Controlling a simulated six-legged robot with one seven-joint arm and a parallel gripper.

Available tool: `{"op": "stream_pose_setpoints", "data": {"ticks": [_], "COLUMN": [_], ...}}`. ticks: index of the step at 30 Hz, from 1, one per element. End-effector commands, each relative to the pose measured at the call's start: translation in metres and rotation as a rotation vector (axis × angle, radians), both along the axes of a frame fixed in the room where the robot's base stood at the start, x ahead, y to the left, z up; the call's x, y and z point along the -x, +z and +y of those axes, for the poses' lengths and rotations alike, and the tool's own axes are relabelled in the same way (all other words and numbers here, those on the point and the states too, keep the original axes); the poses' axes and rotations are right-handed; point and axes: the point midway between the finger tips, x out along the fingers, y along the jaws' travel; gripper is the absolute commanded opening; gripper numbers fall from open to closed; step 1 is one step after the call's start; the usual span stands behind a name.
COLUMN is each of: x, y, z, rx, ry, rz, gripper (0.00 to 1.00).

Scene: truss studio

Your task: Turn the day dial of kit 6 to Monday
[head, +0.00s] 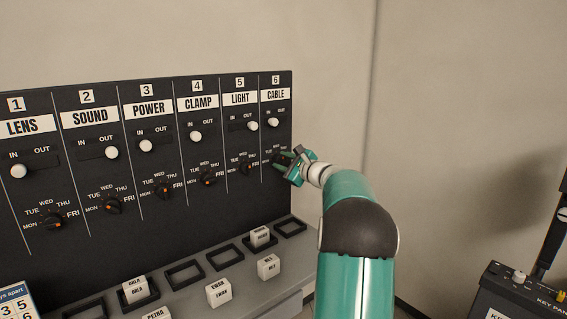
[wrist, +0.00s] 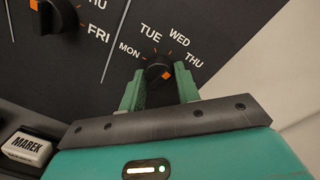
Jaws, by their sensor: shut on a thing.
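The day dial of kit 6 (wrist: 158,68) is a black knob with an orange mark. It sits between my gripper's (wrist: 160,90) two green fingers, which are shut on it. The orange mark faces lower right, away from MON. The labels MON, TUE, WED and THU show around the dial; FRI is hidden behind the right finger. In the head view my gripper (head: 291,162) is at the kit 6 column (head: 276,95), labelled CABLE, at the panel's right end, and mostly covers the dial.
The kit 5 dial (head: 247,167) is just left, and the kit 6 IN/OUT slider (head: 273,122) is above. Name blocks, such as a white one (head: 268,267), and empty frames (head: 225,257) lie on the ledge below.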

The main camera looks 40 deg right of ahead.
Motion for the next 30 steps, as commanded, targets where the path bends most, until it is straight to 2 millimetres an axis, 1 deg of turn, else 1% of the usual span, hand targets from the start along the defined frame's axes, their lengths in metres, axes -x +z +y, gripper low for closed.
{"op": "stream_pose_setpoints", "data": {"ticks": [30], "x": [0.0004], "y": [0.0027], "z": [0.0008], "rx": [0.961], "ry": [-0.001], "rz": [0.108], "gripper": [0.10]}}
